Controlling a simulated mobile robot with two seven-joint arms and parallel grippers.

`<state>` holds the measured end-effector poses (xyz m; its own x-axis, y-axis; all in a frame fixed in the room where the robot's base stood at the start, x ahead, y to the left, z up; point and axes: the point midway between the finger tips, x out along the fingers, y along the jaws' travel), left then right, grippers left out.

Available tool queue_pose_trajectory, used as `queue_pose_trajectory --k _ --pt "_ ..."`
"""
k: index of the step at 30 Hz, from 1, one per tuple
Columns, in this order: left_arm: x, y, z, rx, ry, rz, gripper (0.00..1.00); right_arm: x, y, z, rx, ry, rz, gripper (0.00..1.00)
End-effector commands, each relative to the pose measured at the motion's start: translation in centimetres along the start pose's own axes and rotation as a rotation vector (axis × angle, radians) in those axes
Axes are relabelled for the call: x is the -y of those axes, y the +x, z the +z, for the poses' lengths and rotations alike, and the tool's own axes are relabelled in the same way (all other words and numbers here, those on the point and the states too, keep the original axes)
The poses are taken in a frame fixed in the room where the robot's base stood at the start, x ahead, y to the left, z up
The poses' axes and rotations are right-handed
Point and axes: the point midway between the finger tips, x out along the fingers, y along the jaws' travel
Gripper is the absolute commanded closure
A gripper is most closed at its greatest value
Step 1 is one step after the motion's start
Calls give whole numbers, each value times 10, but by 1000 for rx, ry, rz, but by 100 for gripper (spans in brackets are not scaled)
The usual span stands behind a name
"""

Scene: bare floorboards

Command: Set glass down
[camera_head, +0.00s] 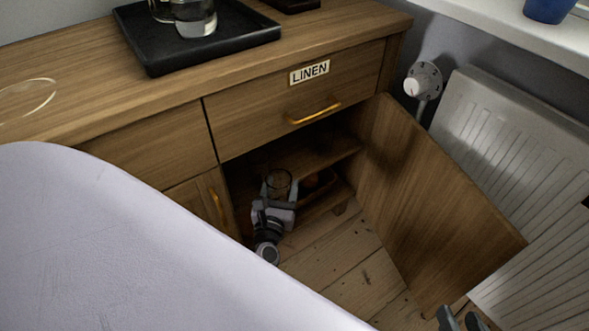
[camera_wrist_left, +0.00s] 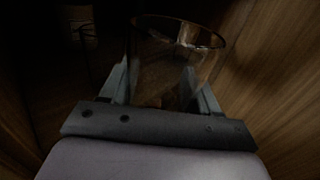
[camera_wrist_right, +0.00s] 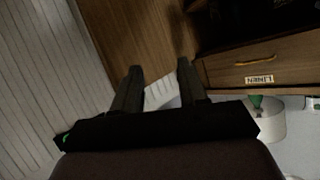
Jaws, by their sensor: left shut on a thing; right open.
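A clear glass (camera_head: 279,181) is held inside the open cabinet under the drawer marked LINEN. My left gripper (camera_head: 278,190) is shut on it. In the left wrist view the glass (camera_wrist_left: 178,60) stands between the two fingers, its round rim towards the top of the picture. The cabinet inside is dark, and I cannot tell whether the base of the glass touches the shelf (camera_head: 312,159) or floor there. My right gripper (camera_head: 462,322) is open and empty at the bottom right, outside the cabinet; it also shows in the right wrist view (camera_wrist_right: 160,75).
The cabinet door (camera_head: 430,205) stands open to the right, beside a white radiator (camera_head: 520,150). A small dark tray with a reddish thing (camera_head: 311,181) is just right of the glass. A black tray (camera_head: 230,43) with glassware is on top. Bare floorboards (camera_head: 345,265) lie in front.

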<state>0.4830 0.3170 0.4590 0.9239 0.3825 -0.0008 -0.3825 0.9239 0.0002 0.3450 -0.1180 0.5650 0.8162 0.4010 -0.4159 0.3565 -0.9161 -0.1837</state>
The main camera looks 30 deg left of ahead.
Motion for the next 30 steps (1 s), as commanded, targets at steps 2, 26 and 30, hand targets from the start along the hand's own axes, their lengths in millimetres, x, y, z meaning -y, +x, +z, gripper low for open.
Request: queue_pose_trajectory --k 2,26,30 --pt "0 5 -4 4 -1 1 79 1 2 3 -3 3 -6 57" --pt "0 172 -6 3 -1 2 79 3 11 12 -139 -19 -53 57" --pt "0 180 -5 2 -1 0 79 1 8 10 -156 -46 -39 57"
